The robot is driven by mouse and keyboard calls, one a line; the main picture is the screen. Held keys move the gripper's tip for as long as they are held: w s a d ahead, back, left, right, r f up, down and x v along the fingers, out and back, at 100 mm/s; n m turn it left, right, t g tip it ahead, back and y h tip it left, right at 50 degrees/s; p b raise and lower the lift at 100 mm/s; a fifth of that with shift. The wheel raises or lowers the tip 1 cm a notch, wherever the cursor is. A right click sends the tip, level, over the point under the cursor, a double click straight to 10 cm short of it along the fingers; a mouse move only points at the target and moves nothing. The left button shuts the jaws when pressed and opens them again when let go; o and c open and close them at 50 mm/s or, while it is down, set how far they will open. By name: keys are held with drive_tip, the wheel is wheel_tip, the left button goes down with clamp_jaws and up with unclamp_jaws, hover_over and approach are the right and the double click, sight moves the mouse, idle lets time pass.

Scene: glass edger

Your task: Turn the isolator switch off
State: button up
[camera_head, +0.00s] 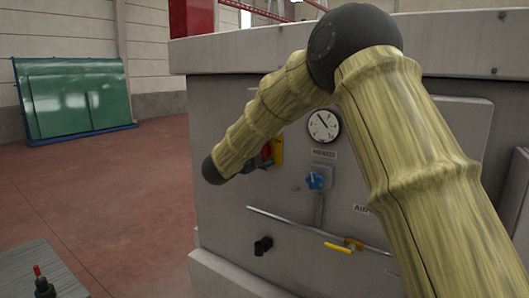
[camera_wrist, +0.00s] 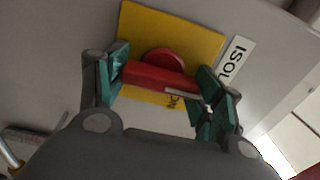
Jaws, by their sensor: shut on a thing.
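The isolator switch has a red handle on a yellow plate. In the wrist view the red handle (camera_wrist: 158,77) lies between the teal-padded fingers of my gripper (camera_wrist: 165,90), which is shut on it. The yellow plate (camera_wrist: 195,40) shows behind it, with part of a black "ON" marking below the handle. A white label (camera_wrist: 235,60) reading "ISOL" in part is beside the plate. In the head view the yellow plate (camera_head: 278,149) and a bit of the red handle (camera_head: 266,152) show behind my arm.
The grey machine panel (camera_head: 225,205) also bears a pressure gauge (camera_head: 323,126), a blue knob (camera_head: 315,181), a yellow lever (camera_head: 338,248) on a pipe and a black fitting (camera_head: 263,245). Green glass sheets (camera_head: 75,98) stand at the far left.

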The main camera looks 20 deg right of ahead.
drive_tip(key=shift+f, duration=0.1)
drive_tip(key=o, duration=1)
drive_tip(key=shift+o, duration=0.2)
drive_tip(key=v, duration=1.2)
drive_tip(key=shift+s, duration=0.1)
